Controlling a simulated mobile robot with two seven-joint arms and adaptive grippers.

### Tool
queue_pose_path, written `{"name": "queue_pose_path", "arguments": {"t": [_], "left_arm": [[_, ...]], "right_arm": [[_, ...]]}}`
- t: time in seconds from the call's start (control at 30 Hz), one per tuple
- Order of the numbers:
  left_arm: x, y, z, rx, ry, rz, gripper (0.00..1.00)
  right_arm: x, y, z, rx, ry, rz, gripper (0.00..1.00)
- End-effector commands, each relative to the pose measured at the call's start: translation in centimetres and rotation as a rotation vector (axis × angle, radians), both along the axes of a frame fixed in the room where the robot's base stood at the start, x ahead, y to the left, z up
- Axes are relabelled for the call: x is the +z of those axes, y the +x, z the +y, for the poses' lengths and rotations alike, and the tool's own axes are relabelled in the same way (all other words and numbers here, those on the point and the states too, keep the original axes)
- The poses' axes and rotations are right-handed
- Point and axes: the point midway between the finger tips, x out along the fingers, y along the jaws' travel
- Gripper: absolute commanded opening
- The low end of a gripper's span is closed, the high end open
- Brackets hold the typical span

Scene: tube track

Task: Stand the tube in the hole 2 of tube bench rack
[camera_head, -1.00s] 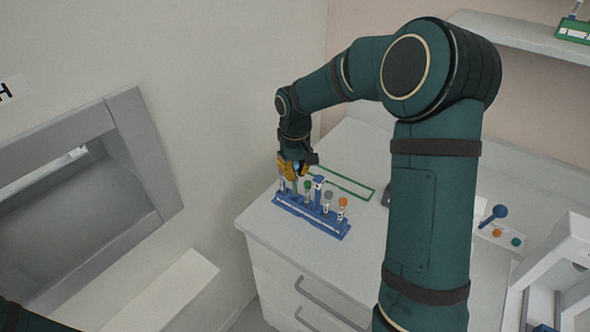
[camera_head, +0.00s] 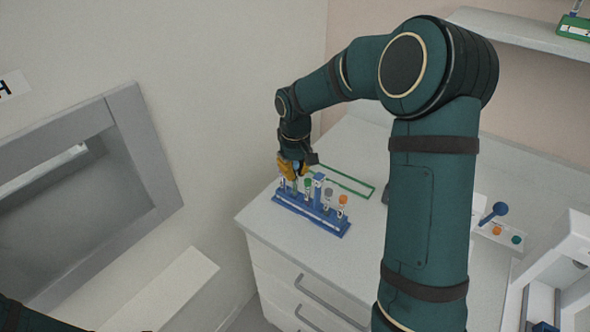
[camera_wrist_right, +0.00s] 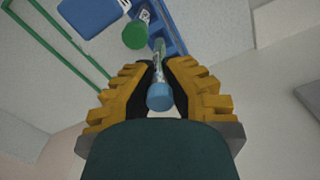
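The blue tube bench rack (camera_head: 325,222) stands near the counter's front left corner; several capped tubes stand in it, and part of it shows in the right wrist view (camera_wrist_right: 169,36). My right gripper (camera_head: 295,172), with yellow fingers, is over the rack's left end. In the wrist view its two fingers (camera_wrist_right: 160,66) are shut on a clear tube with a blue cap (camera_wrist_right: 160,97). The tube points down towards the rack, beside a green-capped tube (camera_wrist_right: 136,35). Whether its lower end is inside a hole is unclear. My left gripper is out of view.
A green rectangular frame (camera_head: 352,186) lies behind the rack. A white holder (camera_head: 507,238) with orange and green caps and a blue-ended item is at the right. A recessed wall opening (camera_head: 150,150) is at the left. The counter right of the rack is partly clear.

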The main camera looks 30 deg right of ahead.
Motion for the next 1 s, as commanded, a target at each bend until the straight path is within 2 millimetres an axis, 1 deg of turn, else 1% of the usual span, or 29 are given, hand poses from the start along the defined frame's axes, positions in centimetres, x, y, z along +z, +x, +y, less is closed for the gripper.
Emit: {"name": "queue_pose_path", "arguments": {"t": [0.3,0.73,1.0], "left_arm": [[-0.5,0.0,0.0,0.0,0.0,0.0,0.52],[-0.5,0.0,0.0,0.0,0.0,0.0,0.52],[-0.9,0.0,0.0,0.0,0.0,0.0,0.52]], "right_arm": [[-0.9,0.0,0.0,0.0,0.0,0.0,0.0],[-1.0,0.0,0.0,0.0,0.0,0.0,0.0],[-1.7,0.0,0.0,0.0,0.0,0.0,0.0]]}}
